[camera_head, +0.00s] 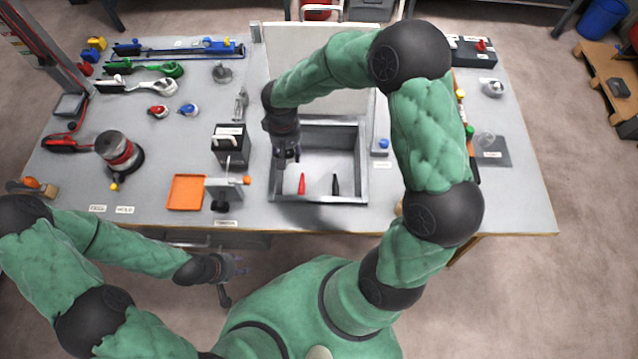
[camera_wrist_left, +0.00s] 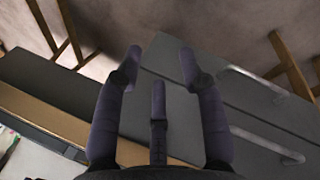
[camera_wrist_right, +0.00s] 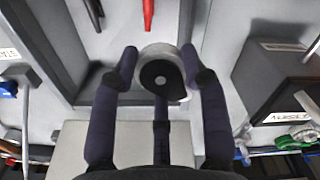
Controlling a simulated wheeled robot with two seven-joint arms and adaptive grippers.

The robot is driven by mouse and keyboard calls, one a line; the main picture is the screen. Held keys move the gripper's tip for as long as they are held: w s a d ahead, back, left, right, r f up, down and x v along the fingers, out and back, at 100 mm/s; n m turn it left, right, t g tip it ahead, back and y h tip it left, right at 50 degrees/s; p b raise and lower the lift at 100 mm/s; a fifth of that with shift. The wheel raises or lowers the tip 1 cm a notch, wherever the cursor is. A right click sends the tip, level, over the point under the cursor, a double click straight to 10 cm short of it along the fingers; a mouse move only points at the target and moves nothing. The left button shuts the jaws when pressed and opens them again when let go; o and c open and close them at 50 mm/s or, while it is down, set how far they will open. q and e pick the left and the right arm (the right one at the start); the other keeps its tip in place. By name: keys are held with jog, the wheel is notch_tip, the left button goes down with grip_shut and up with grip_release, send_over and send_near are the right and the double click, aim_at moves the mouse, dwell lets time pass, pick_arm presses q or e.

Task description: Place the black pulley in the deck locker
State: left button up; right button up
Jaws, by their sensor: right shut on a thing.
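The black pulley (camera_wrist_right: 162,74), a black disc with a grey rim, is between the fingertips of my right gripper (camera_wrist_right: 160,70) in the right wrist view. In the head view my right gripper (camera_head: 286,158) hangs over the left part of the deck locker (camera_head: 320,199), a grey open box. Its pale lid (camera_head: 318,60) is raised at the back. The gripper hides most of the pulley there. A red item (camera_head: 301,183) and a black item (camera_head: 335,184) lie inside the locker. My left gripper (camera_head: 236,266) is open and empty in front of the bench; its parted fingers show in the left wrist view (camera_wrist_left: 160,70).
A black box (camera_head: 231,146) stands left of the locker, with a small vise-like fixture (camera_head: 224,190) and an orange tray (camera_head: 187,192) nearby. A winch (camera_head: 119,152) stands further left. A blue item (camera_head: 383,145) sits right of the locker. The locker's right part has free floor.

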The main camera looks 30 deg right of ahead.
jog(key=s+d+f+m+b, duration=0.2)
jog(key=d+f+b, duration=0.4)
jog(key=d, duration=0.3)
jog(key=b, duration=0.3)
send_over(321, 183)
notch_tip(321, 183, down, 5)
jog(key=shift+f+b, duration=2.25)
jog(key=shift+f, duration=3.3)
jog(key=shift+f, duration=0.2)
jog(key=o, duration=1.2)
jog(key=shift+c, duration=0.2)
jog(key=shift+r, duration=0.1)
